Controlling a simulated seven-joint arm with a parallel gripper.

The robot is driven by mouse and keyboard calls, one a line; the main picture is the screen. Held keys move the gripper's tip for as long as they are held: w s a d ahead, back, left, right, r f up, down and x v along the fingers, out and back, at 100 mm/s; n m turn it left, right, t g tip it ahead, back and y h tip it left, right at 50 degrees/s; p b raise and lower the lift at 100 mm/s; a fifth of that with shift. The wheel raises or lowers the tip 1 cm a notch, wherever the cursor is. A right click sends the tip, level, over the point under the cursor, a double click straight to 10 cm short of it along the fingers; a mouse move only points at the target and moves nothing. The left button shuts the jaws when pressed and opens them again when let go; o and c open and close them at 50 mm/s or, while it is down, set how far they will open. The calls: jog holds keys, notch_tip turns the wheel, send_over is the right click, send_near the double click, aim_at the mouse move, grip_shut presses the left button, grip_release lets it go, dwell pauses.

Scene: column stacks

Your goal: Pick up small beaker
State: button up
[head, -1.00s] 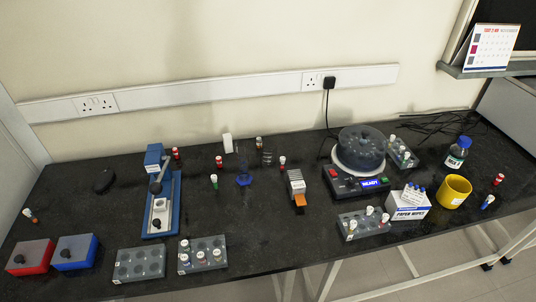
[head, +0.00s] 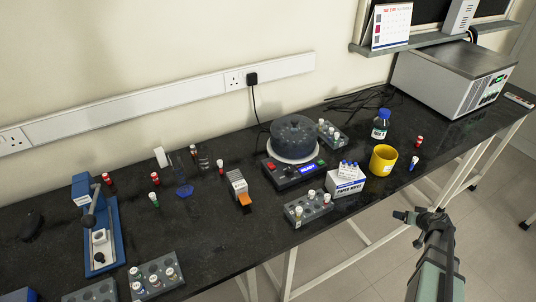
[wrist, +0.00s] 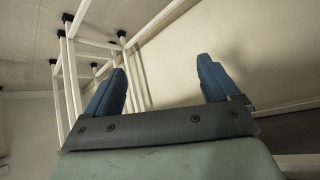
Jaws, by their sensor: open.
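A small clear glass vessel (head: 203,158), which looks like the small beaker, stands toward the back of the black bench; its outline is faint. A clear cylinder with a blue foot (head: 184,191) stands just in front of it to the left. My gripper (head: 409,226) is at the right in the head view, in front of the bench edge and far from the beaker. In the wrist view my gripper (wrist: 160,78) has its two blue fingers apart with nothing between them. The wrist view shows no beaker.
Red-capped vials (head: 155,178) stand around the glassware. A blue microscope-like device (head: 111,230), a pipette-tip holder (head: 239,188), a centrifuge-like machine (head: 294,140), a vial rack (head: 295,212), a wipes box (head: 345,181) and a yellow cup (head: 383,160) occupy the bench.

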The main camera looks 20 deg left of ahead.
jog(key=w+d+r+n+t+h, duration=0.1)
jog(key=w+d+r+t, duration=0.1)
jog(key=w+d+r, duration=0.4)
jog(key=w+d+r+t, duration=0.1)
jog(key=w+d+r, duration=0.15)
jog(key=r, duration=0.55)
jog(key=w+d+r+n+t+h, duration=0.1)
jog(key=w+d+r+t, duration=0.15)
jog(key=d+r, duration=0.35)
jog(key=w+a+r+n+t+y, duration=0.1)
jog(key=w+r+n, duration=0.2)
jog(key=r, duration=0.6)
jog(key=w+a+r+n+t+y, duration=0.1)
jog(key=w+r+n, duration=0.25)
jog(key=r, duration=0.55)
jog(key=n+g+y, duration=1)
jog(key=g+y, duration=0.1)
jog(key=g, duration=0.6)
send_near(196, 152)
jog(key=shift+m, duration=0.35)
jog(key=x, duration=0.9)
jog(key=shift+w+f, duration=0.1)
jog(key=shift+f, duration=0.05)
